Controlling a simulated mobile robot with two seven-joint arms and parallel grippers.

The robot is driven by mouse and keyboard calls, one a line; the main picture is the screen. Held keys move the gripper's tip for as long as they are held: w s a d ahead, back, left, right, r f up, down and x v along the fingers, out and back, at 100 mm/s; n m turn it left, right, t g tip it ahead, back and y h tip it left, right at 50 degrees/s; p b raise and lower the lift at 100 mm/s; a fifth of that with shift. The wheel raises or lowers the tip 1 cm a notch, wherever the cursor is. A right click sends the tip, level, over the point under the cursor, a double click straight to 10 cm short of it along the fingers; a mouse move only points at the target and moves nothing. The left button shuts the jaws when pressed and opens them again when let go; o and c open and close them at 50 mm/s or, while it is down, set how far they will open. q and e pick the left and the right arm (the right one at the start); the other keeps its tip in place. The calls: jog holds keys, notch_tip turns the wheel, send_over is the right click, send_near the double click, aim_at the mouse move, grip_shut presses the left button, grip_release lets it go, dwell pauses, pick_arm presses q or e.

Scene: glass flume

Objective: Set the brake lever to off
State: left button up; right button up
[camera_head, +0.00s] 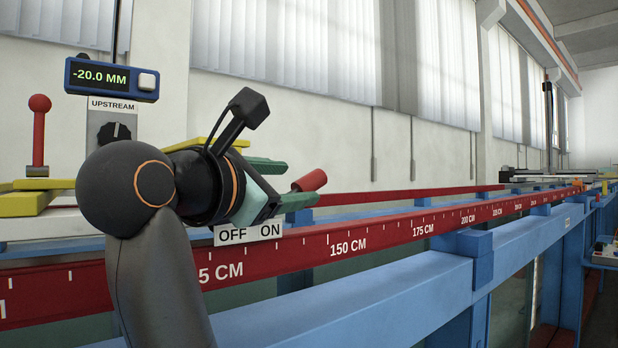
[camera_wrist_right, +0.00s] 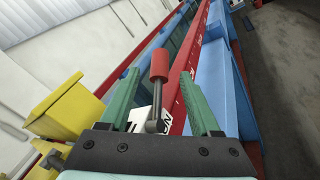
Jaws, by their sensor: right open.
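The brake lever's red cylindrical handle (camera_head: 311,180) shows just past the fingers of my right gripper (camera_head: 295,183) in the head view. An OFF/ON label (camera_head: 249,235) is below it, and the handle is on the ON side. The wrist view shows the red handle (camera_wrist_right: 160,65) on a grey stem (camera_wrist_right: 155,117) between the two green fingers, with gaps on both sides. My right gripper is open. The gripper hides the lever's base in the head view. My left gripper is not in view.
A red rail with a centimetre scale (camera_head: 400,232) and a blue beam (camera_head: 370,295) run right. A display (camera_head: 111,79) reads -20.0 MM above an UPSTREAM knob (camera_head: 116,131). A red ball-topped post (camera_head: 39,120) stands left. A yellow block (camera_wrist_right: 70,112) is beside the left finger.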

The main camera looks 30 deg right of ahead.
aim_at(303, 182)
jog(key=p+x, duration=0.1)
jog(key=x, duration=0.5)
jog(key=shift+c, duration=0.3)
grip_shut()
dwell(1.0)
